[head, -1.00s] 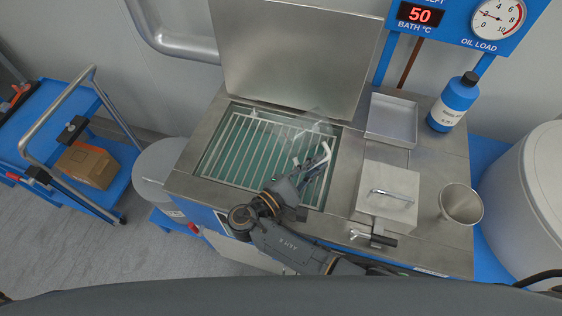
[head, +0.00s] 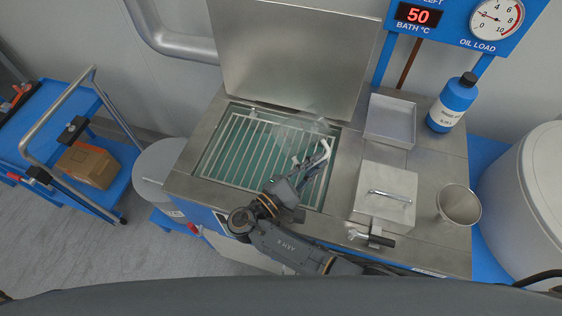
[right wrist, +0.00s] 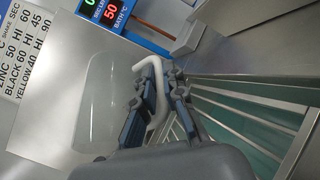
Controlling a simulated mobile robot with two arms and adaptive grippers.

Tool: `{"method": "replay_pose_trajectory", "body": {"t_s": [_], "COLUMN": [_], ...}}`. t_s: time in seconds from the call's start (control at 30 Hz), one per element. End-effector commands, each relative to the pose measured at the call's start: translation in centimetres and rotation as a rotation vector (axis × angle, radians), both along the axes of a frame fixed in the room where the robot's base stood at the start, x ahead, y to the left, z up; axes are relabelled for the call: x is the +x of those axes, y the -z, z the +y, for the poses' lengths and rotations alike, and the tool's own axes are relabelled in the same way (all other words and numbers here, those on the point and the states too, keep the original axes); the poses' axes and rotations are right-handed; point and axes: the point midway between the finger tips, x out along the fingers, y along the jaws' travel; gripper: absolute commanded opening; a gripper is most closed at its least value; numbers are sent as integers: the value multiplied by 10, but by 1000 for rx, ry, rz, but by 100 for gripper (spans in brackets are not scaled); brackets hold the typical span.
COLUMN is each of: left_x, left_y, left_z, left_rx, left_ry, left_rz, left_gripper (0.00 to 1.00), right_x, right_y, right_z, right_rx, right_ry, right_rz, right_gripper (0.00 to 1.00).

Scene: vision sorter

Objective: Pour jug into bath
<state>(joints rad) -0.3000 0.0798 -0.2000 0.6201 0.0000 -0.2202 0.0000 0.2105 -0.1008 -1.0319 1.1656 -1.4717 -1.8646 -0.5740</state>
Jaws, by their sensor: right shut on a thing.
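The jug (head: 292,148) is clear, with a white handle (head: 325,153). It is over the right part of the bath (head: 215,160) and looks tilted, though its outline is faint. My right gripper (head: 312,172) is shut on the handle. In the right wrist view, the gripper's fingers (right wrist: 158,95) close around the white handle, and the clear jug body (right wrist: 95,110) is to their left. The bath is an open square basin with greenish liquid and a white wire rack in it. I cannot make out any stream or the jug's contents. My left gripper is not in view.
The raised steel lid (head: 290,60) stands behind the bath. To the right are a shallow tray (head: 390,120), a lidded steel box (head: 385,195), a steel cup (head: 458,205) and a blue bottle (head: 453,105). A blue cart (head: 35,140) carries a cardboard box (head: 88,163) at left.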

Motion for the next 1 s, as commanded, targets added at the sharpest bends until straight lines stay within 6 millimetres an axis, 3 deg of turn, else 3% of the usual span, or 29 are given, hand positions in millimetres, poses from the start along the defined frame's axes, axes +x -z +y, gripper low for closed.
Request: {"method": "replay_pose_trajectory", "body": {"t_s": [1.0], "left_x": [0], "left_y": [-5], "left_z": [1], "left_rx": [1], "left_ry": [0], "left_rz": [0], "left_gripper": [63], "right_x": [-1], "right_y": [-16], "right_z": [4], "right_rx": [-97], "right_ry": [-3], "right_rz": [-53], "right_gripper": [0]}}
